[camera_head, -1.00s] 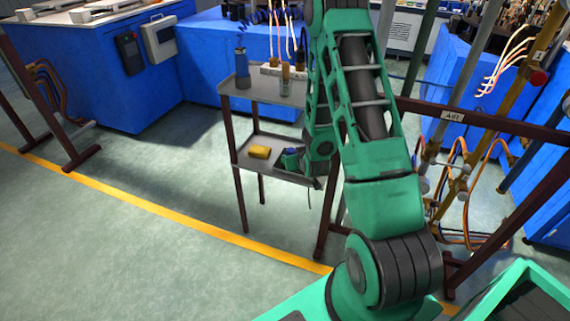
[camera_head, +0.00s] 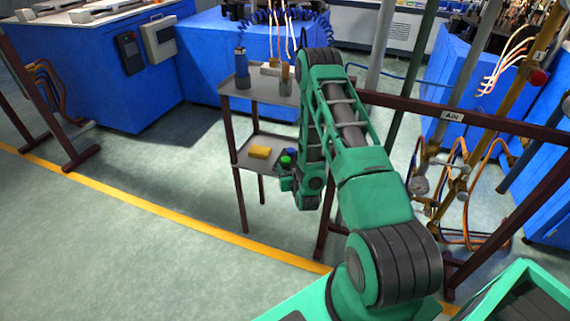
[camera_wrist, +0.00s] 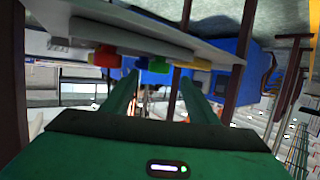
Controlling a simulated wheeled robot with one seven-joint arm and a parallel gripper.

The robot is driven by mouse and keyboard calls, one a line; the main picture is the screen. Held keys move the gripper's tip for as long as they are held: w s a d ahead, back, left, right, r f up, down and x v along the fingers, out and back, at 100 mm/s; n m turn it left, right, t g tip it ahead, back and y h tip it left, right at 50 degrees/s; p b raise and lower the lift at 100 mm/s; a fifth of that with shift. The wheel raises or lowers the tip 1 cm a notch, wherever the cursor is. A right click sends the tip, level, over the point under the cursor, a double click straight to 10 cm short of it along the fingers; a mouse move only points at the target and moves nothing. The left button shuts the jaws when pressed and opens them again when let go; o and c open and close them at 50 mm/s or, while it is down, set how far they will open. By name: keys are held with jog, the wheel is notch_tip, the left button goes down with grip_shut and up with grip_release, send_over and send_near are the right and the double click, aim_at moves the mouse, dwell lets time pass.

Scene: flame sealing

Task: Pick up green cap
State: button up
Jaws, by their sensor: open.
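The green cap (camera_head: 286,161) sits near the right end of the lower shelf (camera_head: 240,158) of a grey cart. It also shows in the wrist view (camera_wrist: 159,65), between and beyond my fingertips. My gripper (camera_wrist: 159,77) is open and empty, with its fingers pointing toward the shelf edge and apart from the cap. A blue cap (camera_wrist: 141,63) is close beside the green one, and a red cap (camera_wrist: 104,56) is farther left in the wrist view. In the head view my gripper (camera_head: 286,182) is low at the shelf's front right, partly hidden by my arm.
A yellow block (camera_head: 259,152) lies on the lower shelf. Dark cart legs stand near my arm. A brown rail (camera_head: 480,125) and pipes are at the right. Floor at left is clear.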

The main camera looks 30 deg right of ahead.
aim_at(287, 162)
jog(key=shift+x, duration=2.8)
jog(key=shift+d, duration=0.15)
jog(key=c, duration=1.1)
